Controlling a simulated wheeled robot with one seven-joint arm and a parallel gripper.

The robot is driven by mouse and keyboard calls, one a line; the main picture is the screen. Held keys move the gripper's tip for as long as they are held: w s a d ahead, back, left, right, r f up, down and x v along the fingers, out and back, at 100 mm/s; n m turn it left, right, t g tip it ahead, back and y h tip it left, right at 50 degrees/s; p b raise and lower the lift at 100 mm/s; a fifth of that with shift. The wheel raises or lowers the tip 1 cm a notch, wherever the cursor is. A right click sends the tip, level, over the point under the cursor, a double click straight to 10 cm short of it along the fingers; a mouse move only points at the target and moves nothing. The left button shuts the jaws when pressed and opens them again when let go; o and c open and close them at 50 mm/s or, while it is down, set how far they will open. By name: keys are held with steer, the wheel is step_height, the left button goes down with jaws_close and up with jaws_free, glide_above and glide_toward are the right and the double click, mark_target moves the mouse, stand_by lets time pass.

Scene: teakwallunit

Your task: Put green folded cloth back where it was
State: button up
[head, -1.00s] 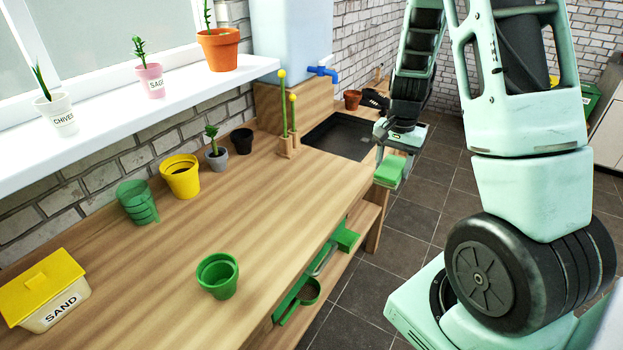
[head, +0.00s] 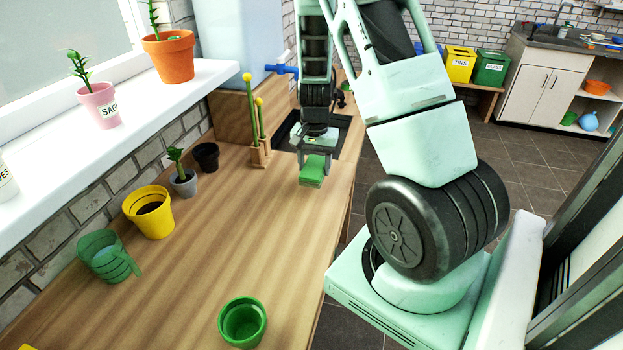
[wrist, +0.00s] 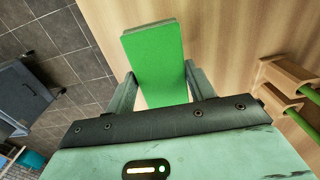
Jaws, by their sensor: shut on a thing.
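The green folded cloth (head: 313,171) is held in my gripper (head: 315,158) over the wooden bench top (head: 225,230), in front of the dark sink basin. In the wrist view the cloth (wrist: 154,60) sticks out flat between the two fingers of my gripper (wrist: 160,88), which are shut on its sides. Bench wood lies behind the cloth there. I cannot tell whether the cloth touches the bench or hangs just above it.
A wooden holder with yellow-tipped sticks (head: 259,152) stands left of the cloth. The sink (head: 342,128) lies behind. Yellow pot (head: 150,213), green watering can (head: 105,257) and green pot (head: 242,325) stand nearer. The bench middle is clear.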

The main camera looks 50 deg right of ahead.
steer(key=shift+f, duration=2.45)
steer(key=shift+f, duration=0.15)
steer(key=o, duration=1)
